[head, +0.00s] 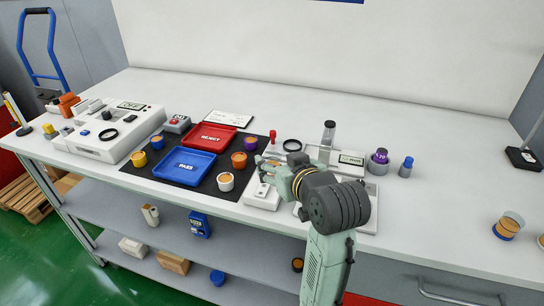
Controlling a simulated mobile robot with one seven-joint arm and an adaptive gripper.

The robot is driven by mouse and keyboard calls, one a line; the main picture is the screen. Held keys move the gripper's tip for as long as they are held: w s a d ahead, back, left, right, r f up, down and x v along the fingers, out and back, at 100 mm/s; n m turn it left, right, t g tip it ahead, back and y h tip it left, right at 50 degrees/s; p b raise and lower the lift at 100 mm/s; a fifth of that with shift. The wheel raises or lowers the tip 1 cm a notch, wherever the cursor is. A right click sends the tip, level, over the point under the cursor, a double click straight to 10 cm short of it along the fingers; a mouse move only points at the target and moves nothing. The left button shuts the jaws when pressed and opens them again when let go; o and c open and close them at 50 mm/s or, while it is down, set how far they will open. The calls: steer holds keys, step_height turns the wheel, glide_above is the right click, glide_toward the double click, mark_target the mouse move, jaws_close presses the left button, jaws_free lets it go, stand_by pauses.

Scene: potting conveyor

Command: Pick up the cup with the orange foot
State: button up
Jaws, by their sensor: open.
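Several small cups with tan tops stand on the black mat (203,187). The one with an orange lower body (239,161) stands right of the trays, upright. A white cup (226,182) stands in front of it and a purple cup (250,144) behind it. My wrist hides part of that device; the fingertips are small in this view.
A red REJECT tray (210,136) and a blue PASS tray (184,166) lie on the mat. A white machine (120,133) stands at left. A scale-like device (351,159) and a purple-topped weight (380,157) stand right. The right tabletop is mostly clear.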

mark_target(274, 158)
steer(key=x, duration=0.5)
steer(key=shift+p, duration=0.35)
steer(key=c, duration=1.3)
